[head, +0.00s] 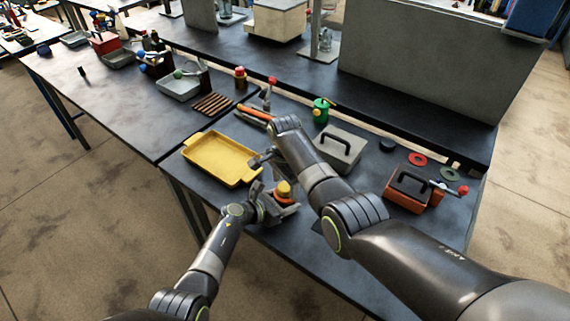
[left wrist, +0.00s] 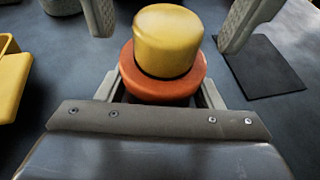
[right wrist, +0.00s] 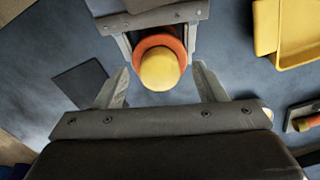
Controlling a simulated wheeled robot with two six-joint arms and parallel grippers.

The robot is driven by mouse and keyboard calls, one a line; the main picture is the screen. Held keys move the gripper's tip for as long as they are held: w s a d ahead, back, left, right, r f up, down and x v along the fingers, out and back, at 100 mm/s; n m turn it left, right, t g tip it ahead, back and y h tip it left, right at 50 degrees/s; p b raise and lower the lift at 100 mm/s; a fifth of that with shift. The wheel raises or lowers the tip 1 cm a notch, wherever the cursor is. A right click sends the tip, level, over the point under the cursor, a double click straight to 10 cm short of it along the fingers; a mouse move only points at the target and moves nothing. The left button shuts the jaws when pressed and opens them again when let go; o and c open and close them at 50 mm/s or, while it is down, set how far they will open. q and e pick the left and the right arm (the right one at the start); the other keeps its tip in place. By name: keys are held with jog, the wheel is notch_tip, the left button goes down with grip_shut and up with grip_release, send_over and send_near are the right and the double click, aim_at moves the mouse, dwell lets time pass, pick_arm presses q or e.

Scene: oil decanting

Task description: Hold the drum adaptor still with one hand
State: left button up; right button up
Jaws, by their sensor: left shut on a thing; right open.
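The drum adaptor shows as an orange flanged body (left wrist: 130,82) with a yellow cap (left wrist: 166,40) on top, upright. My left gripper (left wrist: 163,90) is shut on the orange part, one finger on each side. In the head view the yellow cap (head: 284,187) stands near the table's front edge, beside my left gripper (head: 270,207). My right gripper (right wrist: 160,88) is open and empty, with its fingers spread on either side of the yellow cap (right wrist: 160,70), apart from it. In the head view my right gripper (head: 262,160) is partly hidden by its own arm.
A yellow tray (head: 190,155) lies left of the adaptor. A grey box with a black handle (head: 345,160) and a red box (head: 405,200) stand to the right. A green can (head: 321,112) is behind. A dark flat mat (left wrist: 258,68) lies near the adaptor.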

aim_at(285, 186)
notch_tip(285, 186, up, 10)
jog(key=shift+r, duration=0.25)
dwell(0.3)
pick_arm(q)
jog(key=o, duration=1.5)
jog(key=shift+a+r, duration=0.1)
